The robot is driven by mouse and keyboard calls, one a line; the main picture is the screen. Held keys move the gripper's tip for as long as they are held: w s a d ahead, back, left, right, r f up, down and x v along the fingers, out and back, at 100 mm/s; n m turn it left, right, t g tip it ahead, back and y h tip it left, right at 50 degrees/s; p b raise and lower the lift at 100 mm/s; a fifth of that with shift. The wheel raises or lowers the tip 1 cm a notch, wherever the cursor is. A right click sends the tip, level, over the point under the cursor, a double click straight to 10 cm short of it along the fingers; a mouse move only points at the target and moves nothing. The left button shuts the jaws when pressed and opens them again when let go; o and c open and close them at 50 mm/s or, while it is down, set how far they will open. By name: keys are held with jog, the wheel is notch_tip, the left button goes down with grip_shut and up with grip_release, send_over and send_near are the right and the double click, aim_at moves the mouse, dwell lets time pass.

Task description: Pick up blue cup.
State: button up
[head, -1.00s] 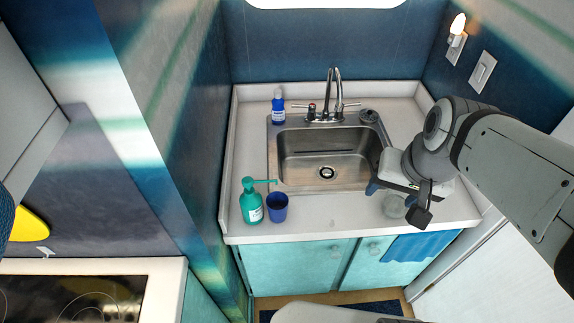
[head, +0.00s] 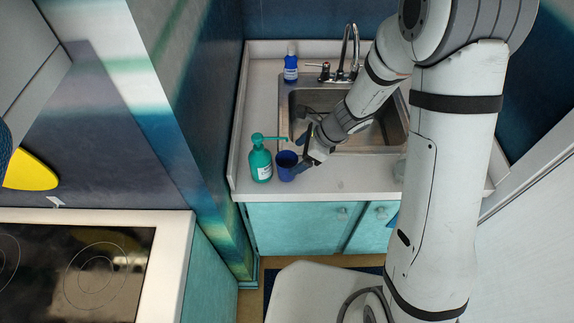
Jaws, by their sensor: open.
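The blue cup (head: 286,168) stands upright on the white counter (head: 335,183), in front of the sink's left part. My gripper (head: 302,157) is open, with its fingers close to the cup's right side. One finger shows near the cup's lower right and the other behind it toward the sink. I cannot tell whether a finger touches the cup or whether the cup is between them.
A teal pump bottle (head: 261,163) stands just left of the cup, its spout reaching above the cup. A blue bottle (head: 290,66) stands at the back left. The steel sink (head: 290,110) and faucet (head: 350,50) are behind. A stove (head: 80,275) is at the lower left.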

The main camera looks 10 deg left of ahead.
aim_at(287, 166)
jog(key=x, duration=0.7)
jog(key=shift+s+f, duration=0.1)
jog(key=shift+f, duration=0.25)
jog(key=shift+c, duration=0.4)
jog(key=c, duration=1.1)
